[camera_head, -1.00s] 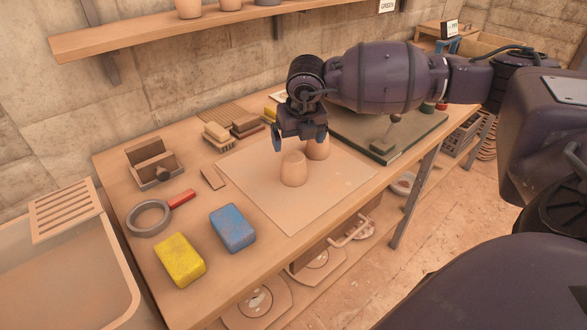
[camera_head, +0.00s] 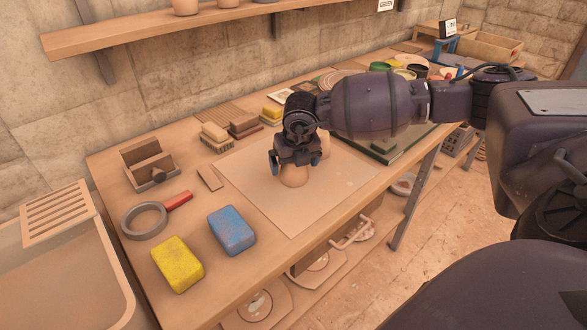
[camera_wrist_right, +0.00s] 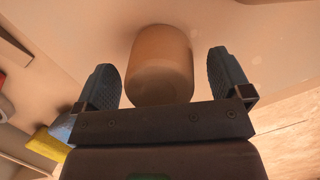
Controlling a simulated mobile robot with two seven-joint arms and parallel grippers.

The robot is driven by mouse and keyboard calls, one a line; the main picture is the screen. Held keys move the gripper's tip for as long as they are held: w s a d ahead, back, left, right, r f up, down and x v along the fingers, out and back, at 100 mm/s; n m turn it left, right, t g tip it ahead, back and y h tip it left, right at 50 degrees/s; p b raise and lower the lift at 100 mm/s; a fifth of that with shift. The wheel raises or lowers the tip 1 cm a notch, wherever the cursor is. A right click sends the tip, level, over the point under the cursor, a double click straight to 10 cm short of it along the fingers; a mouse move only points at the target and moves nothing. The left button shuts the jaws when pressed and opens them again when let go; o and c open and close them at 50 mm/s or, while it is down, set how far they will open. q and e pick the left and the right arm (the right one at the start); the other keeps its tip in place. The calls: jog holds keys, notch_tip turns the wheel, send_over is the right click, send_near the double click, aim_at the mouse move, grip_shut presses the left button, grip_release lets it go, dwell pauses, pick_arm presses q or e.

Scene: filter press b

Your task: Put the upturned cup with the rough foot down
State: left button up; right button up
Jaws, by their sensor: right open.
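A tan clay cup (camera_head: 294,178) stands on the pale board (camera_head: 250,187) on the bench. It seems upturned; its top is hidden under my right gripper in the head view. My right gripper (camera_head: 295,163) is open just above it, one finger on each side. In the right wrist view the cup (camera_wrist_right: 160,65) shows between the spread fingers, with a gap on both sides. A second, similar cup (camera_head: 325,143) stands close behind, mostly hidden by the gripper. I cannot tell how rough either foot is. My left gripper is not in view.
A blue sponge (camera_head: 232,231), a yellow sponge (camera_head: 177,264) and a grey ring-shaped tool (camera_head: 144,221) lie at the front left. Small blocks and brushes (camera_head: 243,124) lie behind the board. A dark green slab (camera_head: 395,145) lies to the right. The board's front part is clear.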

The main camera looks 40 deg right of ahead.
jog(key=c, duration=1.1)
